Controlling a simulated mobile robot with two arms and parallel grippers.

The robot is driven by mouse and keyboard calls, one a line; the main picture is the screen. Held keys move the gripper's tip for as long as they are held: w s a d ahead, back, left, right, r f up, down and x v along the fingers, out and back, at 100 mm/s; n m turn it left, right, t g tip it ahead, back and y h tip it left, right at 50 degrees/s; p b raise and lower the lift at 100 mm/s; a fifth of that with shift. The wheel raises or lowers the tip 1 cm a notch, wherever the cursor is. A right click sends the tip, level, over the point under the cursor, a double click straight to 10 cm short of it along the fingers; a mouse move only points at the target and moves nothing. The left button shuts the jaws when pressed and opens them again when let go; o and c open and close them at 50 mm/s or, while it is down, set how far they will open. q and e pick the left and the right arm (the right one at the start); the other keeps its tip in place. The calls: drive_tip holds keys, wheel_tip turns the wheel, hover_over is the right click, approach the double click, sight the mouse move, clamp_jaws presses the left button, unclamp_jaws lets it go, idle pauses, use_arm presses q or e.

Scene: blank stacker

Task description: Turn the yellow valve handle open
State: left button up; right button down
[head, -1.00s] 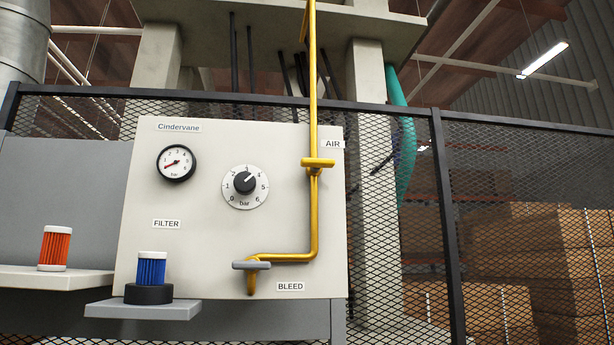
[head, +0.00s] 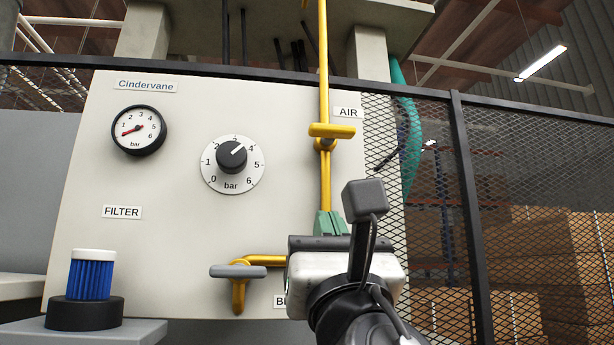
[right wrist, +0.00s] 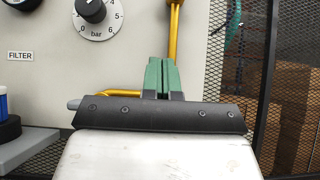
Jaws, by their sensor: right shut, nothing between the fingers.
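The yellow valve handle (head: 332,130) lies horizontally across the vertical yellow pipe (head: 323,60), beside the AIR label (head: 348,112). My right gripper (head: 331,221) is below the handle, in front of the lower pipe, with its green fingers together and empty. It is apart from the handle. My left gripper is not in view.
A grey bleed handle (head: 238,271) sits on the lower pipe, left of my right gripper. The panel also bears a gauge (head: 138,130) and a dial knob (head: 232,157). A blue filter (head: 92,275) stands on a grey shelf at lower left. A mesh fence (head: 535,170) is behind.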

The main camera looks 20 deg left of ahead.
drive_tip(key=r, duration=0.1)
drive_tip(key=p, duration=0.5)
approach(314, 136)
drive_tip(key=f, duration=0.1)
drive_tip(key=p+x, duration=0.4)
drive_tip(key=x, duration=0.2)
drive_tip(key=shift+w+r, duration=0.1)
drive_tip(key=shift+r, duration=0.6)
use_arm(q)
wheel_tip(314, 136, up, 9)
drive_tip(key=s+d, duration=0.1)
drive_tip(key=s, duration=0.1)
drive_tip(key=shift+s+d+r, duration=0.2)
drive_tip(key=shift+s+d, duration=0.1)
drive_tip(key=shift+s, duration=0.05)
use_arm(e)
drive_tip(key=shift+a, duration=0.1)
